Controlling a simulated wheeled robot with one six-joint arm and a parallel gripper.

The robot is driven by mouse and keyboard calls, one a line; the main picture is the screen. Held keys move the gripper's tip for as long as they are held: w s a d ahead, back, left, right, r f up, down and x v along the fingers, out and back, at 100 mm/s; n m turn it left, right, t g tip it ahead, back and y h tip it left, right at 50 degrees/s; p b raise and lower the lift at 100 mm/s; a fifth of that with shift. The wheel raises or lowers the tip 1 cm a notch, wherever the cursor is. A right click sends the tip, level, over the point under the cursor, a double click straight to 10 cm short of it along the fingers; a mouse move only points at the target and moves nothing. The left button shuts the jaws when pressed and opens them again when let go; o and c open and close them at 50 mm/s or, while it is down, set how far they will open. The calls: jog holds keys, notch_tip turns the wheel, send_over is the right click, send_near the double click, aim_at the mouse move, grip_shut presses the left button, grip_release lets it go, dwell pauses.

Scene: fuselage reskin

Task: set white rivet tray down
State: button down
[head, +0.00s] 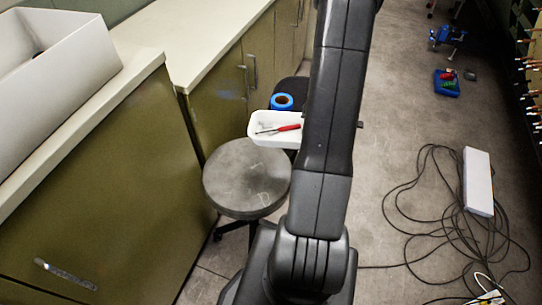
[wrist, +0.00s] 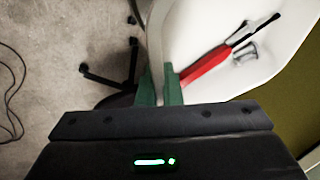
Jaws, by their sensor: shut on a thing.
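The white rivet tray (head: 262,121) shows in the head view left of my arm, beyond the round grey stool (head: 246,177). A red-handled tool (head: 287,128) lies in it. In the wrist view, my gripper (wrist: 160,82) has its green fingers closed on the near wall of the tray (wrist: 195,28), with the red-handled tool (wrist: 205,68) inside. The tray looks held up, with floor and chair legs far below its left side. My arm hides the tray's right end and my gripper in the head view.
A blue tape roll (head: 282,102) sits on a dark seat just behind the tray. Green cabinets (head: 100,190) with pale tops line the left. Loose black cables (head: 430,215) and a white box (head: 478,180) lie on the floor at right. A blue tray (head: 447,88) is farther back.

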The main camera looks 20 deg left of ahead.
jog(key=s+a+f+n+b, duration=0.2)
jog(key=s+a+f+b, duration=0.2)
jog(key=a+f+b, duration=0.6)
jog(key=shift+s+a+f+b, duration=0.2)
jog(key=shift+a+b, duration=0.6)
jog(key=shift+b, duration=1.55)
jog(key=shift+f+b, duration=2.2)
jog(key=shift+f, duration=1.15)
jog(key=c, duration=1.5)
grip_release()
jog(key=shift+r, duration=0.1)
